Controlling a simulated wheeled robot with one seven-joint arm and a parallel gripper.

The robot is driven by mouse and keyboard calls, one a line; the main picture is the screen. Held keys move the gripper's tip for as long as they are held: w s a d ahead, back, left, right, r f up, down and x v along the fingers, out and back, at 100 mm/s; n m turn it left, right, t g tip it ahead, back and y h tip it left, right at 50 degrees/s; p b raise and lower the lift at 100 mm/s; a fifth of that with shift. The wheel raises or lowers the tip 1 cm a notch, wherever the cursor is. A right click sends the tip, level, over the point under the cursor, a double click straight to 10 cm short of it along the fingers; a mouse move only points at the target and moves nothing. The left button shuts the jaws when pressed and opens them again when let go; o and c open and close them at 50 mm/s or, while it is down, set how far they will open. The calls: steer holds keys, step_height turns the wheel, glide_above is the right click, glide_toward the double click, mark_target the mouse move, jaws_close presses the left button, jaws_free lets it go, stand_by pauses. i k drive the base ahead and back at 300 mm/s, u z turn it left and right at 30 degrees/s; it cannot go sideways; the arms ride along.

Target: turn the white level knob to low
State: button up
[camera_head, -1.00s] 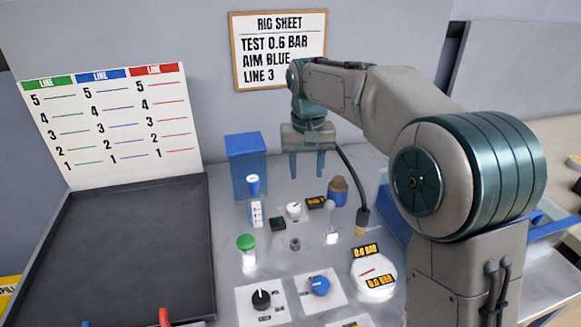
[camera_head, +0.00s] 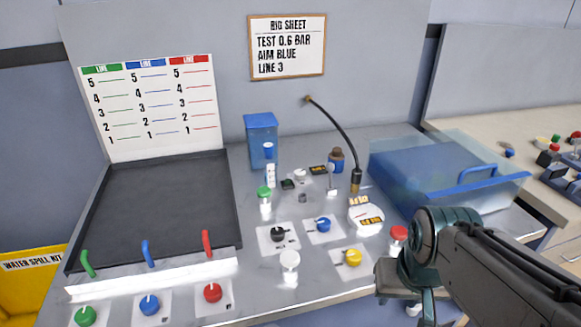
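A small white knob (camera_head: 300,174) stands towards the back of the grey bench, beside a small black display with orange figures (camera_head: 318,170). I take it for the level knob; its pointer and any low mark are too small to read. My gripper (camera_head: 412,304) is at the lower right, in front of the bench edge and far from this knob. It points down and nothing shows in it. It is seen from such an angle that the gap between its fingers is unclear.
A white-capped jar (camera_head: 289,260), a green-capped jar (camera_head: 264,196) and black (camera_head: 278,233), blue (camera_head: 323,223) and yellow (camera_head: 353,257) knobs stand nearer. A black hose (camera_head: 343,130) arches behind. A clear blue-lidded box (camera_head: 420,175) stands right. The black tray (camera_head: 160,210) is empty.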

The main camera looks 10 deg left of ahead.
mark_target(300, 174)
steer(key=u, duration=0.5)
steer(key=k, duration=1.1)
steer(key=z, duration=0.05)
steer(key=i, duration=0.6)
steer(key=z, duration=0.6)
steer(key=i, duration=0.65)
steer(key=u, duration=0.65)
steer(key=i, duration=0.55)
steer(key=u, duration=0.6)
